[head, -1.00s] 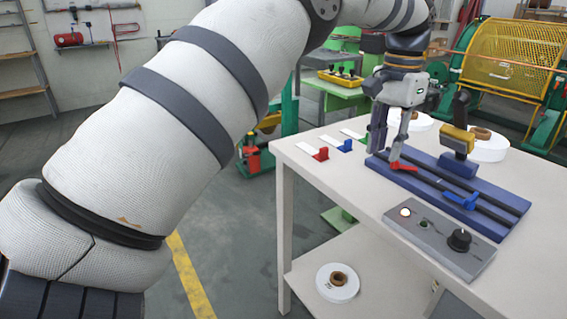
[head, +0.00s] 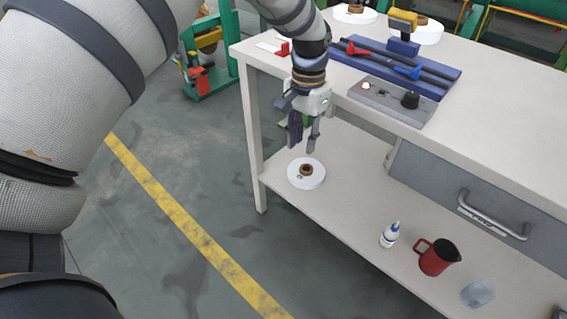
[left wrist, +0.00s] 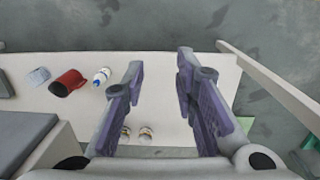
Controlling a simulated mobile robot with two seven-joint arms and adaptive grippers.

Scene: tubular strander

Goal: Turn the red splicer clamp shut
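In the head view the blue splicer base (head: 440,84) lies on the table with dark rails along it. The small red splicer clamp (head: 357,49) sits near its left end; its handle is too small here to tell whether it is turned fully shut. A blue clamp (head: 410,71) sits farther right. My left gripper (head: 304,150) points down, empty, in front of the table edge, above the lower shelf and well away from the red clamp. In the left wrist view its fingers (left wrist: 158,85) are apart with nothing between them. My right gripper is not in view.
A grey control box (head: 392,101) stands at the table's front edge. Open floor lies left of the table.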

